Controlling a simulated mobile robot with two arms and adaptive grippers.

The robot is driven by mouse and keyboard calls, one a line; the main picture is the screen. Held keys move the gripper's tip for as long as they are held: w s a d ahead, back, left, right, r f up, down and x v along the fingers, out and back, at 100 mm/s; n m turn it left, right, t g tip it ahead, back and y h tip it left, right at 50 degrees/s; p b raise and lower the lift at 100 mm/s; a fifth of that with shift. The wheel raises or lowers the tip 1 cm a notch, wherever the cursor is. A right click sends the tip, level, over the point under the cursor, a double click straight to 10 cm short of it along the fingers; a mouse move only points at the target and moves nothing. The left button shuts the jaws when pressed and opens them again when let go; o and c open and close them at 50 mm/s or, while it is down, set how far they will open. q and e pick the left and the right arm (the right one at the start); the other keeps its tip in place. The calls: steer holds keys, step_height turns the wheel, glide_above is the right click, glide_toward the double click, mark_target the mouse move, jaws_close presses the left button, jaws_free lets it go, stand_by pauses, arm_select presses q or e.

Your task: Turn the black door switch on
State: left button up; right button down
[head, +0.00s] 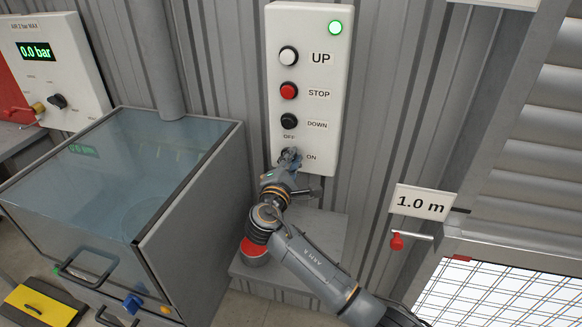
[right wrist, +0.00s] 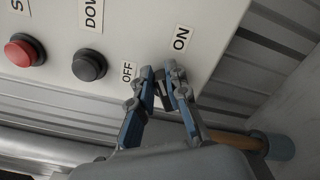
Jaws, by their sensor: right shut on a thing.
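The white door control panel (head: 305,75) hangs on the corrugated wall, with UP, STOP and DOWN buttons and an OFF/ON switch at its lower end. In the right wrist view the black door switch (right wrist: 163,92) sits between the OFF and ON labels. My right gripper (right wrist: 163,76) is shut on this switch, one blue finger on each side. In the head view the right gripper (head: 290,156) covers most of the switch at the panel's bottom. I cannot tell which way the switch is turned. My left gripper is not in view.
A glass-topped grey cabinet (head: 196,190) stands left of my arm. A red-topped can (head: 254,252) sits on a grey ledge below. A 1.0 m sign (head: 422,203) and a shutter (head: 530,150) are at right.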

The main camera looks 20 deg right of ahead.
steer(key=shift+s+d+f+m+b, duration=0.1)
steer(key=shift+f+m+b, duration=0.15)
steer(key=shift+m+b, duration=0.85)
steer(key=shift+w+d+f+m+b, duration=0.1)
steer(key=shift+f+m+b, duration=0.15)
steer(key=shift+m+b, duration=0.85)
steer(key=shift+s+f+m+b, duration=0.1)
steer(key=shift+f+m+b, duration=0.15)
steer(key=shift+m+b, duration=0.85)
steer(key=c, duration=1.3)
jaws_free()
